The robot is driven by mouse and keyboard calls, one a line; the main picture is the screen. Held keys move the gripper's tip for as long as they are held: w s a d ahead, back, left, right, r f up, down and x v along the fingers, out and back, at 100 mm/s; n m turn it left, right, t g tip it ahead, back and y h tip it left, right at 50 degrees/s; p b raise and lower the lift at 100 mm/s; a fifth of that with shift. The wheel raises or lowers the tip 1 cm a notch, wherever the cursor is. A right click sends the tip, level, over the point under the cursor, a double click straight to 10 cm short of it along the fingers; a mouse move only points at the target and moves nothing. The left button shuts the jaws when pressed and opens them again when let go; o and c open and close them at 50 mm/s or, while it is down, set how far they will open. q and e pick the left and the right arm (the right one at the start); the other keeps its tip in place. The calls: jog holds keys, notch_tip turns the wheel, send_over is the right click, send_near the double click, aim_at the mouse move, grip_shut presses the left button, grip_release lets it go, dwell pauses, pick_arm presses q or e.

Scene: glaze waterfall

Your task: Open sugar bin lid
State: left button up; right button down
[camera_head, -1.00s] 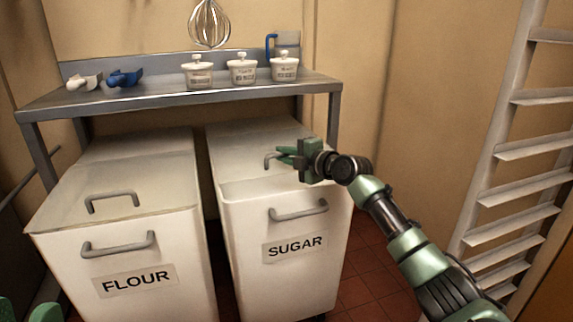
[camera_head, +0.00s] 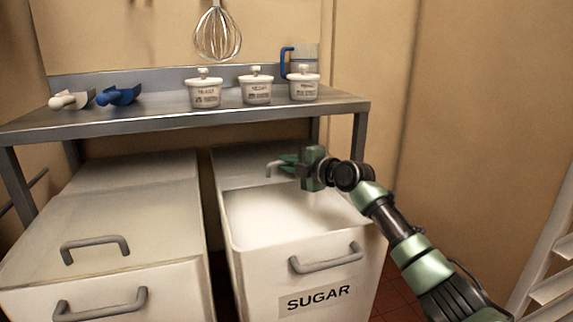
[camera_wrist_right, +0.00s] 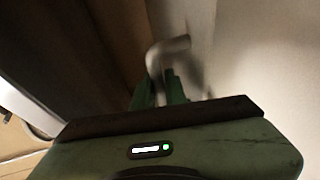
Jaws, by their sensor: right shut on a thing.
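The white sugar bin (camera_head: 320,297) stands right of the flour bin, with its label facing me. Its lid (camera_head: 235,172) is pushed back under the steel table, and the bin's front part is open with white sugar (camera_head: 285,215) showing inside. My right gripper (camera_head: 284,164) is shut on the grey lid handle (camera_head: 270,170) above the back of the bin. In the right wrist view, the bent handle (camera_wrist_right: 170,47) rises between the green fingers (camera_wrist_right: 165,88). My left gripper is not in view.
The flour bin (camera_head: 170,285) stands close on the left, its lid (camera_head: 130,225) closed. The steel table (camera_head: 150,118) overhangs the backs of both bins and carries white jars, scoops and a jug. A white rack (camera_head: 548,270) stands at the far right.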

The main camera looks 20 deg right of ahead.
dwell(0.3)
jog(key=c, duration=1.7)
grip_release()
jog(key=p+v, duration=0.2)
jog(key=v, duration=0.5)
jog(key=shift+s+d, duration=0.15)
jog(key=shift+s, duration=0.2)
